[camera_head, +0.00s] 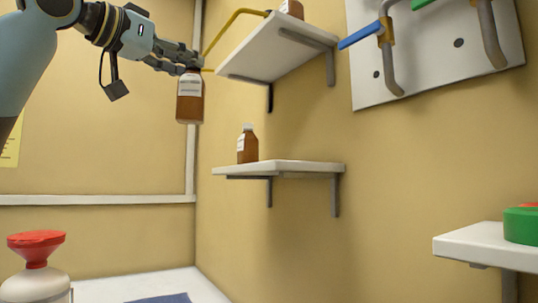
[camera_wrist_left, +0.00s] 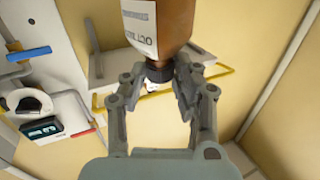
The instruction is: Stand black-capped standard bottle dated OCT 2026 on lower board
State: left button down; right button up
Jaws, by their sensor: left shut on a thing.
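My left gripper (camera_head: 190,68) is shut on the cap of a brown bottle (camera_head: 189,100) with a white label, holding it upright in the air left of the shelves. In the left wrist view the gripper (camera_wrist_left: 160,78) grips the black cap (camera_wrist_left: 159,73) of the bottle (camera_wrist_left: 172,25); its label reads OCT 202-, with the last digit unclear. The lower board (camera_head: 290,167) is a white wall shelf on brackets. A brown bottle with a pale cap (camera_head: 247,147) stands on its left part. My right gripper is not in view.
The upper shelf (camera_head: 262,50) has a yellow rail (camera_head: 228,30) and a partly seen brown bottle (camera_head: 292,9). The lower board's right part is bare. A red funnel (camera_head: 36,247) stands lower left.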

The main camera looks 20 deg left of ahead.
pick_arm(q)
jog(key=shift+w+d+r, duration=0.2)
jog(key=shift+w+r, duration=0.05)
jog(key=shift+r, duration=0.1)
jog(key=w+d+p, duration=0.6)
jog(key=w+d, duration=0.5)
jog(key=w, duration=0.3)
notch_tip(320, 180, down, 7)
jog(key=w+p, duration=0.1)
jog(key=p, duration=0.1)
jog(key=shift+d+f, duration=0.2)
jog(key=shift+d, duration=0.1)
jog(key=shift+f, duration=0.1)
jog(key=c, duration=1)
grip_release()
jog(key=b+v, duration=0.2)
jog(key=v, duration=1)
jog(key=shift+b, duration=0.3)
